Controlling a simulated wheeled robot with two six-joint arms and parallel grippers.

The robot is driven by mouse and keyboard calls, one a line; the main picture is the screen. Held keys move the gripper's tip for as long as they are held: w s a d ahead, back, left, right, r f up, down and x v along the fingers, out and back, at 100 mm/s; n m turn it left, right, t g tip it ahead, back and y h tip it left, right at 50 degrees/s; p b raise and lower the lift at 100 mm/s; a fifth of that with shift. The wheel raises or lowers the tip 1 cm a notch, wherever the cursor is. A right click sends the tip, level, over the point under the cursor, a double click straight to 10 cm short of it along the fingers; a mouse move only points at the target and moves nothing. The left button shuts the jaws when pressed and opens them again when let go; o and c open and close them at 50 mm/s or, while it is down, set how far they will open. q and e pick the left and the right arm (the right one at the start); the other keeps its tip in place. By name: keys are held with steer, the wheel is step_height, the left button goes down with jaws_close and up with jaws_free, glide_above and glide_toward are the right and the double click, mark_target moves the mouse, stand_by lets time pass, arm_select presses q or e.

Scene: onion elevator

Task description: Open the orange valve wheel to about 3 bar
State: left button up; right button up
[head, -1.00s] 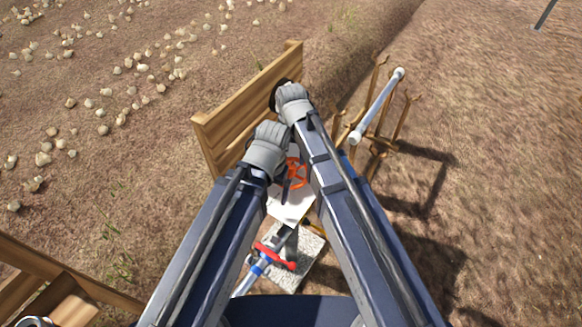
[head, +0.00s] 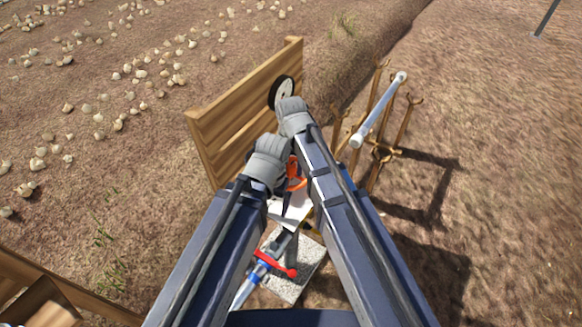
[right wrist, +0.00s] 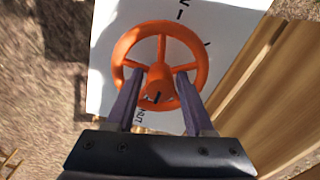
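The orange valve wheel (right wrist: 163,62) sits on a white panel (right wrist: 108,50) with dark marks and lettering. In the right wrist view the two dark fingers of my right gripper (right wrist: 159,76) stand apart over the wheel, one on each side of its hub. I cannot tell whether they touch the spokes. In the head view only part of the wheel (head: 296,172) shows between my forearms. A black-rimmed gauge (head: 282,93) is on the wooden board; its reading is too small to tell. My left wrist (head: 267,160) is close beside the wheel; its fingers are hidden.
The wooden board (head: 240,105) stands just behind and left of my wrists. A rack with a white tube (head: 379,108) is to the right. A red-handled pipe fitting (head: 275,265) stands nearer over a pale slab (head: 305,265). Open soil lies at the right.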

jaws_close()
steer(key=shift+n, duration=0.3)
steer(key=n, duration=0.3)
steer(key=shift+n, duration=0.4)
steer(key=n, duration=0.4)
steer(key=shift+n, duration=0.3)
stand_by(0.4)
steer(key=shift+o, duration=1.5)
jaws_free()
